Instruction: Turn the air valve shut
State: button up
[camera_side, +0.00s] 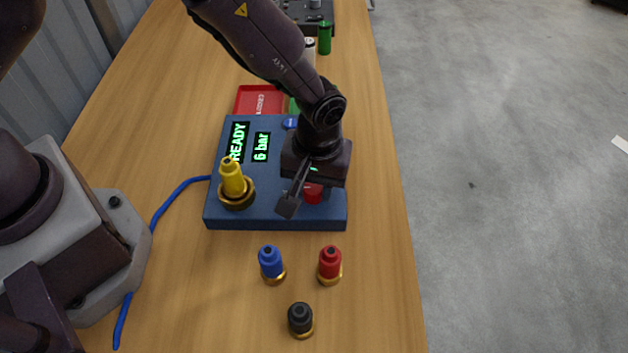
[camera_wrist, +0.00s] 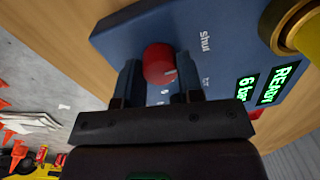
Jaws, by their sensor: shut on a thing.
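The air valve is a red round knob (camera_wrist: 159,61) on the blue panel box (camera_wrist: 125,38). It also shows in the side view (camera_side: 313,195), partly hidden by my gripper (camera_side: 305,196). In the wrist view my gripper (camera_wrist: 158,78) has one finger on each side of the knob and is shut on it. A pale pointer mark on the knob faces the lower right of the wrist picture. The word "shut" (camera_wrist: 204,41) is printed on the panel to the right of the knob; smaller markings near the fingers are too small to read.
Lit displays read READY (camera_side: 237,142) and 6 bar (camera_side: 261,146). A yellow fitting (camera_side: 232,180) stands on the panel's left. Blue (camera_side: 270,262), red (camera_side: 330,263) and black (camera_side: 300,318) fittings stand in front. A blue hose (camera_side: 165,207) runs left. A red tray (camera_side: 261,101) lies behind.

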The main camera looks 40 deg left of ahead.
aim_at(318, 187)
jog(key=o, duration=0.9)
jog(key=shift+r, duration=0.1)
jog(key=r, duration=1.2)
jog(key=shift+w+d+r, duration=0.2)
jog(key=shift+d+r, duration=0.05)
jog(key=shift+r, duration=0.15)
